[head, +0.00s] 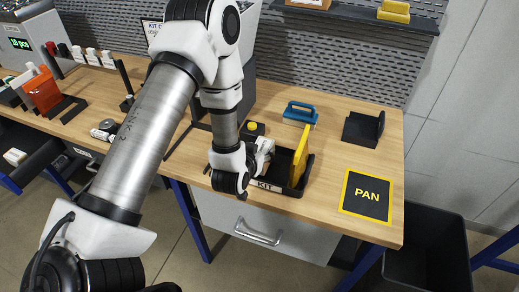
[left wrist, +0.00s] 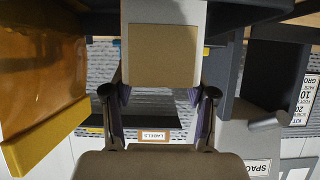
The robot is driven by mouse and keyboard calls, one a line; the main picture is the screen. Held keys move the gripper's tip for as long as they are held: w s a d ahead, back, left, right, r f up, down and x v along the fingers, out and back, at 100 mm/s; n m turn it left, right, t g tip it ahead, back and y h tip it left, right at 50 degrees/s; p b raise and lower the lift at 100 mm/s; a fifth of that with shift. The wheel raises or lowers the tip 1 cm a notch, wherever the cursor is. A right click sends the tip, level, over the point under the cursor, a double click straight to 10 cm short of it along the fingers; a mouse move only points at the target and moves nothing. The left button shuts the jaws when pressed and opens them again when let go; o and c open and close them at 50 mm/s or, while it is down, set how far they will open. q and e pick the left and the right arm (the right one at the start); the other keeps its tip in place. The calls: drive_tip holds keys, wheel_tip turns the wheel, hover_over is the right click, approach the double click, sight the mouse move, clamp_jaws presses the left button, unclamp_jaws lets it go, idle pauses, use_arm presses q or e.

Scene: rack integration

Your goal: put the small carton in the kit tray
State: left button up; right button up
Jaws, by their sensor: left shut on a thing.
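The small carton (left wrist: 163,55), a tan face with a pale border, is between the fingertips of my left gripper (left wrist: 158,95) in the left wrist view. In the head view my left gripper (head: 258,160) is low over the left part of the kit tray (head: 282,190), a black tray with a KIT label at its front. The arm and gripper mostly hide the carton there, and I cannot tell if it touches the tray floor. A yellow panel (head: 299,160) stands upright in the tray's right part. My right gripper is not in view.
A black PAN mat (head: 367,195) lies at the right front of the bench. A dark bin (head: 425,250) is on the floor at right. Bare bench shows right of the tray.

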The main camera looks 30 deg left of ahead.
use_arm(q)
drive_tip(key=shift+w+a+f+b, duration=0.15)
drive_tip(key=shift+f+b, duration=0.25)
drive_tip(key=shift+f, duration=0.55)
drive_tip(key=shift+r, duration=0.1)
drive_tip(key=shift+f, duration=0.3)
drive_tip(key=o, duration=1.3)
drive_tip(key=shift+o, duration=0.2)
wheel_tip(320, 180, up, 10)
drive_tip(key=shift+r, duration=0.1)
